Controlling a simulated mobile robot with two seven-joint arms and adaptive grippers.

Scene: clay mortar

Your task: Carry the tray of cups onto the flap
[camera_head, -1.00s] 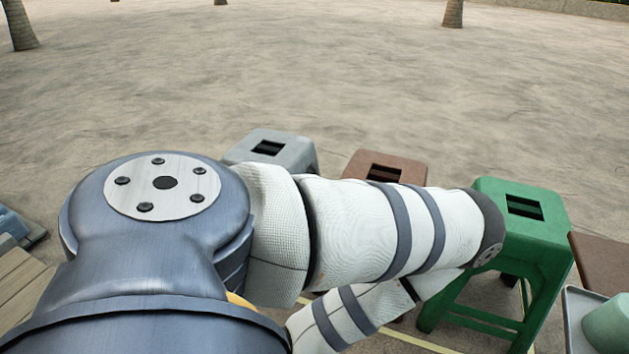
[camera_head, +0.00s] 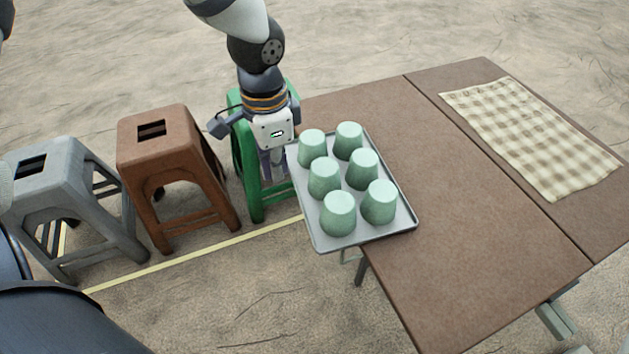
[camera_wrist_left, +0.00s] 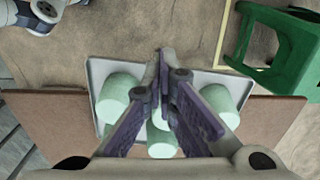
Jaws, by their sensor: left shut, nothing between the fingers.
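A grey tray (camera_head: 395,232) with several pale green cups (camera_head: 338,212) standing upside down lies at the left edge of the brown table (camera_head: 470,255), its left side out past the edge. The tray (camera_wrist_left: 95,72) and cups (camera_wrist_left: 118,95) also show in the wrist view, partly hidden by my fingers. The flap (camera_head: 480,80) is the table's far-right section, beyond a seam. My left gripper (camera_head: 277,168) points down beside the tray's far-left corner, shut and empty; its fingers (camera_wrist_left: 165,62) converge over the tray in the wrist view. My right gripper is out of view.
A checked cloth (camera_head: 540,140) covers part of the flap. Green (camera_head: 250,185), brown (camera_head: 175,175) and grey (camera_head: 70,195) stools stand left of the table, the green one close behind my left gripper. The table's middle is bare.

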